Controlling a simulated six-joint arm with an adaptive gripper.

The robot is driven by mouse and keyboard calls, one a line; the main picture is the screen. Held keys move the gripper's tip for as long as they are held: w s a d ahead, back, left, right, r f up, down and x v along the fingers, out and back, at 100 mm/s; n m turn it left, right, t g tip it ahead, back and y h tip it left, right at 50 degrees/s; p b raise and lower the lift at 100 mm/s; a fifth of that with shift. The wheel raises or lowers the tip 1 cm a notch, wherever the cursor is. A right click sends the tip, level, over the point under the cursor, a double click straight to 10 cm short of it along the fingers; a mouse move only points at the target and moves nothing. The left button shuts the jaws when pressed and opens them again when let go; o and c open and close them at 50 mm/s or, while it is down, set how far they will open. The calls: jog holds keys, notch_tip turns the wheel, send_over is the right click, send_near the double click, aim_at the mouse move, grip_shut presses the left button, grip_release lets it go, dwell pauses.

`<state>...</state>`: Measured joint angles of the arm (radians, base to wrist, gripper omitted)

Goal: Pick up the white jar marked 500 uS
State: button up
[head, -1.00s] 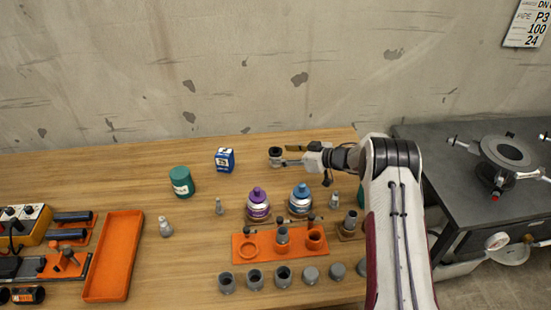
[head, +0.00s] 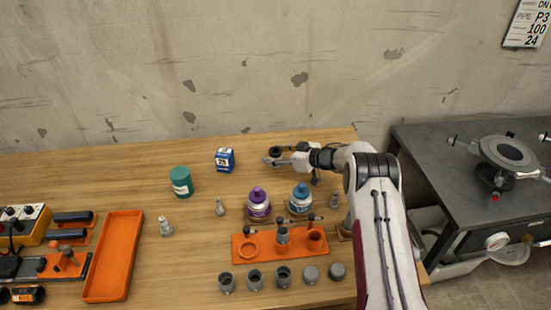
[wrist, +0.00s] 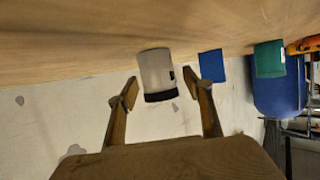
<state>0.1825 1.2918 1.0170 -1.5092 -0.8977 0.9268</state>
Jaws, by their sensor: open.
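The white jar (wrist: 155,68) shows in the wrist view as a pale grey-white cylinder with a black lid; the view is upside down. It sits ahead of and between the two fingers of my gripper (wrist: 160,86), which are open, one on each side. I cannot tell whether they touch it, and no marking is readable. In the head view my gripper (head: 273,158) is at the back of the table, where it and the jar's dark lid (head: 275,151) overlap. The jar's body is mostly hidden there.
A blue box (head: 225,160) and a green jar (head: 181,182) stand to the left. Purple-topped (head: 258,205) and blue-topped (head: 300,199) bottles stand in front, near an orange rack (head: 270,246). The wall is behind. An orange tray (head: 113,257) lies at the left.

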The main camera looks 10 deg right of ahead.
dwell(0.5)
jog(key=c, duration=1.3)
jog(key=shift+o, duration=0.2)
jog(key=shift+r, duration=0.1)
notch_tip(320, 180, up, 10)
